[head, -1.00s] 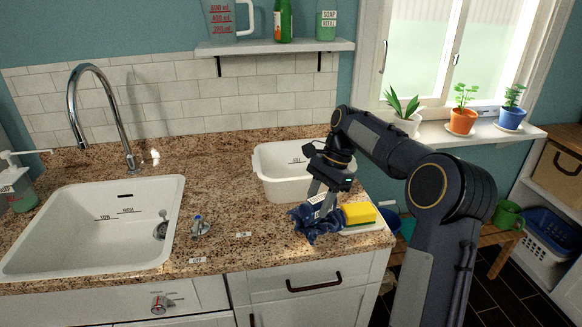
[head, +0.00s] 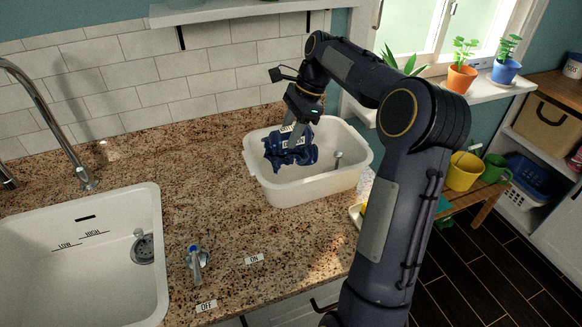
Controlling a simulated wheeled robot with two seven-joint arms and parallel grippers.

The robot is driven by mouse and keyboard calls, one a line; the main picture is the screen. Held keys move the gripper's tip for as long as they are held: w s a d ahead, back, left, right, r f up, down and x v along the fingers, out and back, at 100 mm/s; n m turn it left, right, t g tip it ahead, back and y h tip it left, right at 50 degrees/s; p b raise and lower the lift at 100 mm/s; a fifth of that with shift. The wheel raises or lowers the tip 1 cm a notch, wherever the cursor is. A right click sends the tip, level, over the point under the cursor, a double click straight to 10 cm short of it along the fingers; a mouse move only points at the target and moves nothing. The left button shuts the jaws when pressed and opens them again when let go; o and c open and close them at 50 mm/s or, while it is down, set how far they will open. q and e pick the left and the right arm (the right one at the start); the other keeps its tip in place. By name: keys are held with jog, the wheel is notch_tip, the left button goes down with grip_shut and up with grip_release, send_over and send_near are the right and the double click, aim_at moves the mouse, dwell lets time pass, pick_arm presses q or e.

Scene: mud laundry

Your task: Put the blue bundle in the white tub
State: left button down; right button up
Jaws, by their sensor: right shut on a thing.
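The blue bundle (head: 290,153) is a crumpled dark blue cloth with a white label. My right gripper (head: 296,134) is shut on it and holds it over the opening of the white tub (head: 312,190). The bundle appears within the tub's rim, towards its left side; I cannot tell whether it touches the tub floor. The tub stands upright on the granite counter, with a small grey post in its right part. My left gripper is not in view.
A white sink (head: 80,260) with a curved faucet (head: 50,125) lies at the left. The counter left of the tub is clear. My right arm hides most of the yellow sponge.

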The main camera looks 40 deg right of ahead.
notch_tip(320, 180, down, 12)
jog(key=shift+w+r, duration=0.1)
dwell(0.5)
jog(key=o, duration=1)
